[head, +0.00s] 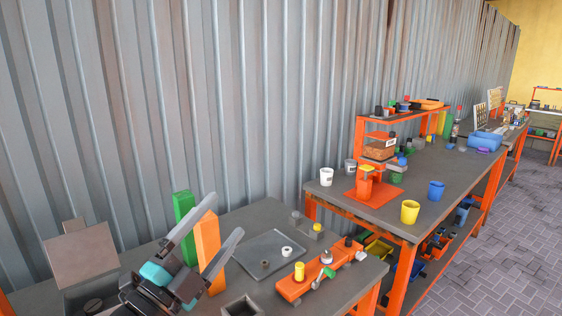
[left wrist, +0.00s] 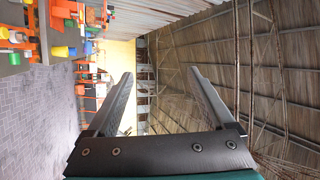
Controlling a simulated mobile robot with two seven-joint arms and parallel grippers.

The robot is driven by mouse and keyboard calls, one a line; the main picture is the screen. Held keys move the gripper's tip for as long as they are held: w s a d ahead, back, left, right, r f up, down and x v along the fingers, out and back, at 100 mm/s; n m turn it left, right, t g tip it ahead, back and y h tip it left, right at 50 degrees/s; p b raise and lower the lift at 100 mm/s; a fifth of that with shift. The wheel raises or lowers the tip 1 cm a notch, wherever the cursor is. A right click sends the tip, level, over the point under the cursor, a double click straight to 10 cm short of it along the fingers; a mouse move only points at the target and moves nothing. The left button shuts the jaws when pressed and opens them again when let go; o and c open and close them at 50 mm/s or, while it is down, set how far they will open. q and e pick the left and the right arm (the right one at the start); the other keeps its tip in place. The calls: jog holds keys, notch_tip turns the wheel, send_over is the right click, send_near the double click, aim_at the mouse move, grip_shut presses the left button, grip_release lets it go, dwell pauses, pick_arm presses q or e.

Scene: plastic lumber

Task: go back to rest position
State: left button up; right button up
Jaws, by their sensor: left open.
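My left gripper (head: 207,252) is in the lower left of the head view, raised over the near workbench (head: 225,222). Its two fingers are spread apart with nothing between them. In the left wrist view the fingers (left wrist: 162,100) are also wide apart and empty, with the wall and roof beyond them. An orange block (head: 208,245) and a green block (head: 184,220) stand upright just behind the gripper, and the gripper partly covers them. I cannot tell from this view whether it touches them. My right gripper is in neither view.
On the near bench are a grey plate (head: 268,256) and an orange fixture (head: 318,272) with small parts. A farther bench (head: 405,205) holds an orange press (head: 366,185), a yellow cup (head: 410,212) and a blue cup (head: 436,190). A corrugated wall (head: 270,90) stands behind; paved floor (head: 520,240) lies open at right.

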pick_arm(q)
jog(key=s+a+f+n+g+y, duration=0.2)
jog(key=a+f+n+y, duration=0.2)
jog(key=f+n+y, duration=0.35)
jog(key=s+a+f+n+g+y, duration=0.3)
jog(key=a+f+n+y, duration=0.2)
jog(key=f+n, duration=0.4)
jog(key=s+f+g, duration=0.2)
jog(key=s+f, duration=0.1)
jog(key=s+f+n+g, duration=0.1)
jog(key=s+f+g, duration=0.1)
jog(key=s+f, duration=0.1)
jog(key=s+f+g, duration=0.1)
jog(key=s+f, duration=0.2)
jog(key=f, duration=0.1)
jog(key=shift+s+d+f+g, duration=0.1)
jog(key=shift+s+d+g, duration=0.1)
jog(key=shift+s+g, duration=0.15)
jog(key=s+d+f+n+g+h, duration=0.15)
jog(key=s+f+g, duration=0.3)
jog(key=s, duration=0.45)
notch_tip(320, 180, down, 22)
jog(key=s+g, duration=0.1)
jog(key=s, duration=0.2)
jog(key=s+a+f+g+b, duration=0.1)
jog(key=s+f, duration=1.3)
jog(key=s, duration=0.1)
jog(key=shift+a+f+m+g, duration=0.3)
jog(key=shift+a+m+g, duration=0.1)
